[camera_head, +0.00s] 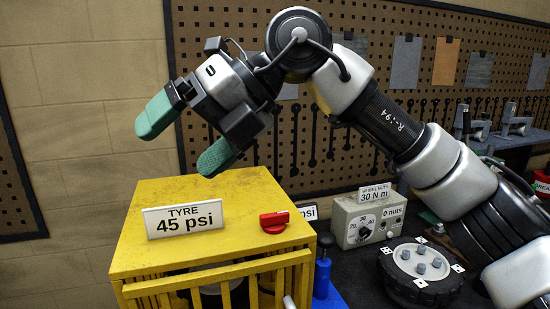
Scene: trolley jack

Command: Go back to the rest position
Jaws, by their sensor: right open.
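My right gripper (187,138) is in the head view, above the back of a yellow slatted cage (190,205). Its two green-padded fingers are spread wide apart with nothing between them. The arm comes in from the right edge and bends at a black and grey joint at the top middle. A white sign (184,218) reading "TYRE 45 psi" stands on the cage top. A red knob (274,222) sits to the right of the sign. My left gripper is not in view. The trolley jack is not clearly visible.
A grey box (367,218) with a dial and a "WHEEL NUTS 30 N m" sign stands to the right of the cage. A wheel (421,263) with several nuts lies in front of it, close to my arm. A blue bottle-like object (322,275) stands beside the cage. A pegboard (305,150) covers the back wall.

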